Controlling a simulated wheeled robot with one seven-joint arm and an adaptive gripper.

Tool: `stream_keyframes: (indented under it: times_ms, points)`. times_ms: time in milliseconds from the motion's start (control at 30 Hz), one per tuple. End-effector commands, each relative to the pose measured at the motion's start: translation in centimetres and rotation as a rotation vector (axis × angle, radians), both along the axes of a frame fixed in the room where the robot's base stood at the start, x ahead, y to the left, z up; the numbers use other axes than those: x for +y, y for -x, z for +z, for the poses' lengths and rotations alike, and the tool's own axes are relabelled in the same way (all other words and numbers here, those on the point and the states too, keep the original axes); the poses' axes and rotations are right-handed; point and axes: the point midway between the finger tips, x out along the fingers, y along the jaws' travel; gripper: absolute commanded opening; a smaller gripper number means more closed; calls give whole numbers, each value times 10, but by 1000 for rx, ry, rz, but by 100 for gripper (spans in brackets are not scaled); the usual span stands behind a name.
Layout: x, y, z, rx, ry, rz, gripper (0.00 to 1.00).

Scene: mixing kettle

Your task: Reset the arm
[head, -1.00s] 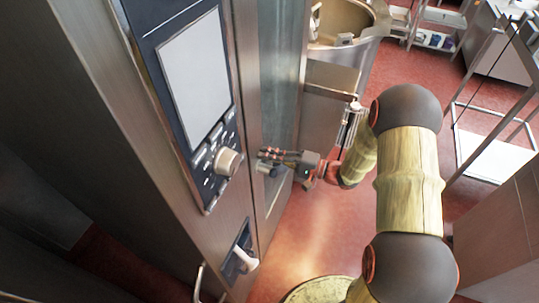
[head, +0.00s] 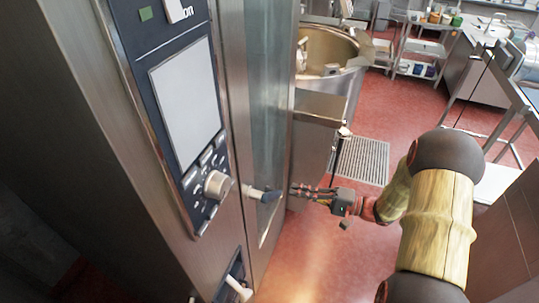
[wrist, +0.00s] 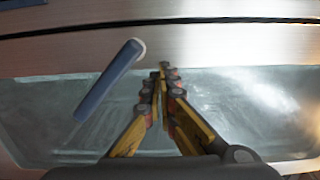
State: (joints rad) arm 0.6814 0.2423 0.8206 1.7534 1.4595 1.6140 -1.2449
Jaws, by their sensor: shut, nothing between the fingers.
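My arm (head: 435,220) reaches in from the right of the head view, bent at a dark elbow joint. My gripper (head: 294,190) is at its end, pointing left toward the glass door of the tall steel oven. In the wrist view my gripper (wrist: 161,72) has its fingers together, with nothing between them. A dark door handle (wrist: 108,82) on a light pivot stands to the left of the fingers, apart from them in that picture. The same handle (head: 262,194) shows in the head view just left of the fingertips.
The oven's control panel (head: 190,110) with a round knob (head: 217,184) is at the left. A mixing kettle (head: 325,60) stands behind. A floor grate (head: 360,160) lies beyond my gripper. Red floor (head: 325,245) is open below my arm.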

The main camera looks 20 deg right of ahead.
Motion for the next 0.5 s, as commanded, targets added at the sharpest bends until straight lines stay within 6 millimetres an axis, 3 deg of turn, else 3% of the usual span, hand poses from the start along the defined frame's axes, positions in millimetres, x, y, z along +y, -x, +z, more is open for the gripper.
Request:
stream_keyframes:
  times_ms: [200, 333, 400, 500]
  points:
    - [0, 0, 0, 15, -10, 0, 0]
    - [0, 1, -10, 124, -34, 3, 0]
    - [7, 14, -27, 244, -40, 35, 0]
    - [23, 49, -53, 460, -18, 107, 0]
